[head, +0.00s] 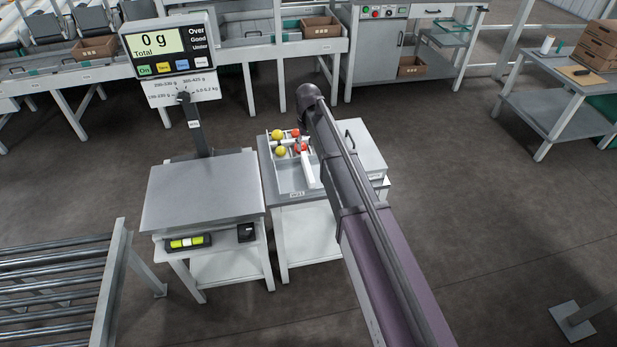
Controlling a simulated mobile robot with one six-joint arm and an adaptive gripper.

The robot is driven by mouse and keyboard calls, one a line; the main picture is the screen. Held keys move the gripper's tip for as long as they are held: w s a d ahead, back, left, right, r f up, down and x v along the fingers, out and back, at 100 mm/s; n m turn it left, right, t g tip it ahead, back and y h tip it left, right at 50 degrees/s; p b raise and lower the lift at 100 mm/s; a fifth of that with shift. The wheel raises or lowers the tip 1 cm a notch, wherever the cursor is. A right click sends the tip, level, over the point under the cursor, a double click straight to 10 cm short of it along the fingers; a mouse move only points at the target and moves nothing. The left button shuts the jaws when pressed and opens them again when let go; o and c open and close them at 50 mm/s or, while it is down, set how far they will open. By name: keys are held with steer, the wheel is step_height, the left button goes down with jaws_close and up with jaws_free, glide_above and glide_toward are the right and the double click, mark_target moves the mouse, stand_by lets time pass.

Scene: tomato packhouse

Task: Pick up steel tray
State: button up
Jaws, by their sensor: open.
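A grey, divided tray (291,181) sits on a small white-legged stand in the middle of the head view. It is the most tray-like metal thing here, but I cannot tell for sure that it is the steel tray. Yellow and red tomatoes (279,151) lie in its back compartments, and its front part looks empty. A pale upright piece (308,172) stands at its right side; I cannot tell what it is. My arm reaches up from the bottom and covers the tray's right side. My gripper is hidden behind the arm.
A bench scale (203,191) stands left of the stand, its platform bare and its display (164,44) reading 0 g. A grey box with a handle (359,152) is right of my arm. A roller conveyor (60,275) is at lower left.

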mark_target(308, 166)
steer(key=shift+f+b, duration=3.05)
steer(key=shift+f, duration=0.3)
steer(key=shift+f+b, duration=2.6)
jaws_close()
